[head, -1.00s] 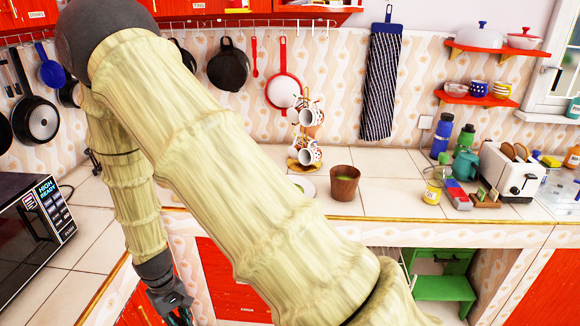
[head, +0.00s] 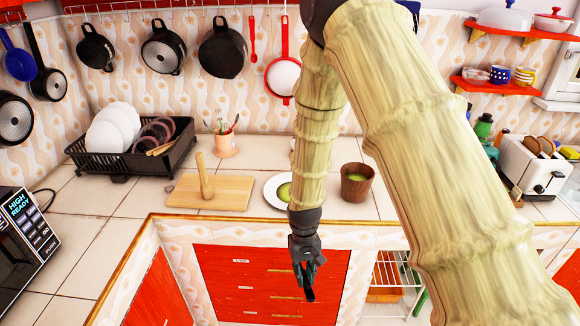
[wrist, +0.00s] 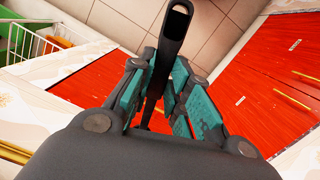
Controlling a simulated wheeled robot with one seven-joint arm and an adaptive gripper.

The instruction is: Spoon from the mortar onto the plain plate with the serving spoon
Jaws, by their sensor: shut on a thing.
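My gripper (head: 306,283) hangs in front of the red drawers, below the counter edge. In the wrist view its teal-padded fingers (wrist: 160,95) are closed on a black handle with a hole at its end, apparently the serving spoon (wrist: 176,35). The spoon's bowl cannot be made out. A brown cup-shaped mortar (head: 357,190) with green contents stands on the counter, up and right of my gripper. A white plate (head: 271,190) lies left of the mortar, partly hidden by my arm. A green patch (head: 285,192) shows on the plate.
A wooden board (head: 225,199) with an upright pestle (head: 205,180) lies left of the plate. A black dish rack (head: 130,155) and a utensil cup (head: 226,145) stand behind. A toaster (head: 533,165) is at right. The tiled counter's front edge lies above my gripper.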

